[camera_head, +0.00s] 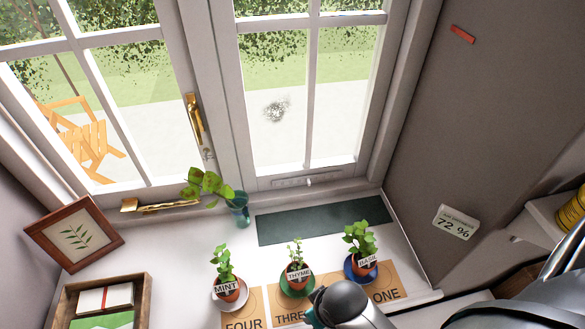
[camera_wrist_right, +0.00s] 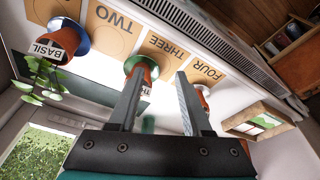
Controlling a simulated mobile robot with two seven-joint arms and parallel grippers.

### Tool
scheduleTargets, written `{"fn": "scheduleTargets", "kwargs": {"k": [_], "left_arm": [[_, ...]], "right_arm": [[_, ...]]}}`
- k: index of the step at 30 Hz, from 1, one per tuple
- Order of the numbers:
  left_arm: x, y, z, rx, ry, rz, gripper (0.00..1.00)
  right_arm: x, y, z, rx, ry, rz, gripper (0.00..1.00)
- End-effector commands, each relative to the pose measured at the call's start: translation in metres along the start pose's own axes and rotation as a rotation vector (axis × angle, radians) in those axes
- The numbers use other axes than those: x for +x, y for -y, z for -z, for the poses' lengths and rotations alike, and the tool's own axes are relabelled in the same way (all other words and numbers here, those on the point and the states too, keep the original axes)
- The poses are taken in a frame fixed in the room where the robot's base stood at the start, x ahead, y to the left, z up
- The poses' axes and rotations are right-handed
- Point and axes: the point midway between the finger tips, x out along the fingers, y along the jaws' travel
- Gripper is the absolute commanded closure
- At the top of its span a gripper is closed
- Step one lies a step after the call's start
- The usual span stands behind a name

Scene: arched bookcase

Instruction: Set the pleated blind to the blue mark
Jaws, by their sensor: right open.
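No pleated blind and no blue mark can be made out in either view. A red mark (camera_head: 462,34) is on the grey wall right of the window (camera_head: 222,90). My right gripper (camera_wrist_right: 161,72) is open in the right wrist view, its two fingers apart, with the thyme pot (camera_wrist_right: 145,73) partly hidden behind the left one. I cannot see it touching anything. In the head view my dark right arm shows at the bottom, in front of the pots, and its fingers are out of sight. My left gripper is not in view.
Potted mint (camera_head: 227,288), thyme (camera_head: 297,271) and basil (camera_head: 361,252) stand on the sill near numbered cards (camera_head: 243,321). A glass with a plant (camera_head: 238,208) and a picture frame (camera_head: 73,235) stand left. A wooden box (camera_head: 143,297) is at lower left. A humidity display (camera_head: 455,223) is on the wall.

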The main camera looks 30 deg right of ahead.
Motion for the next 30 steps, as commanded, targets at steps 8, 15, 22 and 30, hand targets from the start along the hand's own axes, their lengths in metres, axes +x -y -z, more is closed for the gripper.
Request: {"fn": "scheduleTargets", "kwargs": {"k": [8, 15, 22, 30], "left_arm": [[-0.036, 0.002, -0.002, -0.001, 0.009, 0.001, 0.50], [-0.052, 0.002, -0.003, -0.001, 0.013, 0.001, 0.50], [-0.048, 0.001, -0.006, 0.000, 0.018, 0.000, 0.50], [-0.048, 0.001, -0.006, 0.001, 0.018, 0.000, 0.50]], "right_arm": [[-0.118, -0.005, 0.031, 0.006, -0.044, -0.007, 0.51], [-0.185, -0.010, 0.046, 0.011, -0.087, -0.017, 0.51], [-0.213, -0.049, 0.140, 0.055, -0.354, -0.072, 0.51], [-0.316, -0.107, 0.262, 0.123, -0.790, -0.147, 0.51]]}}
